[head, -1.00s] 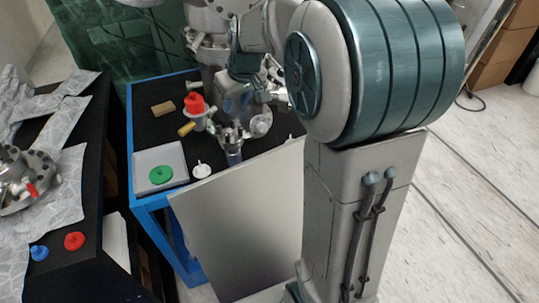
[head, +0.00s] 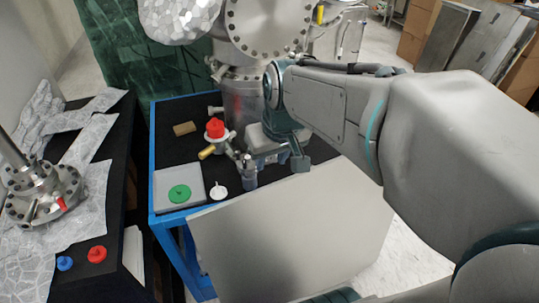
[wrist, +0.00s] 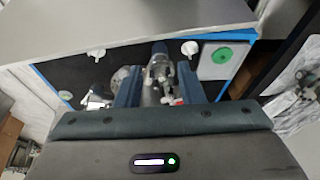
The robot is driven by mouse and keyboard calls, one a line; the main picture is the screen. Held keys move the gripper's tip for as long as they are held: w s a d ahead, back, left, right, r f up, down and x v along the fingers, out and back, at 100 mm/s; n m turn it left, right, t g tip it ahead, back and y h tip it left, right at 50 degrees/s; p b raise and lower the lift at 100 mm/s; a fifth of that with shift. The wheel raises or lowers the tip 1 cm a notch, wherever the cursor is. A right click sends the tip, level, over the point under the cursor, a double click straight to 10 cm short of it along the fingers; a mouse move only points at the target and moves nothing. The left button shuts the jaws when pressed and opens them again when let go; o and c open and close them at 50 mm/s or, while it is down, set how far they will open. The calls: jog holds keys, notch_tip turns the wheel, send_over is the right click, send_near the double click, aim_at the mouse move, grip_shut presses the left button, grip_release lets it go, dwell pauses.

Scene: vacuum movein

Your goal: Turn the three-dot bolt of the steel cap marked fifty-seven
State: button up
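My gripper (head: 278,158) is low over the black top of the blue-framed table in the head view. In the wrist view its two fingers (wrist: 158,84) stand apart, with a steel fitting (wrist: 158,62) showing between and beyond them; I see no grip on it. The same upright fitting seems to stand left of my gripper in the head view (head: 249,172). I cannot make out any number or bolt dots, so I cannot tell which part is the cap marked fifty-seven. A large bolted steel flange (head: 268,22) sits on the chamber behind.
A red-topped valve (head: 215,128), a tan block (head: 184,129), a white knob (head: 219,191) and a grey tray (head: 162,203) with a green disc (head: 179,194) are on the table. A grey panel (head: 290,240) stands in front. A bolted flange (head: 45,190) is at left.

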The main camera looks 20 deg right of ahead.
jog(key=s+f+m+p, duration=0.1)
jog(key=s+p, duration=0.1)
jog(key=s, duration=0.6)
jog(key=shift+f+g+h, duration=0.25)
jog(key=shift+g+h, duration=0.05)
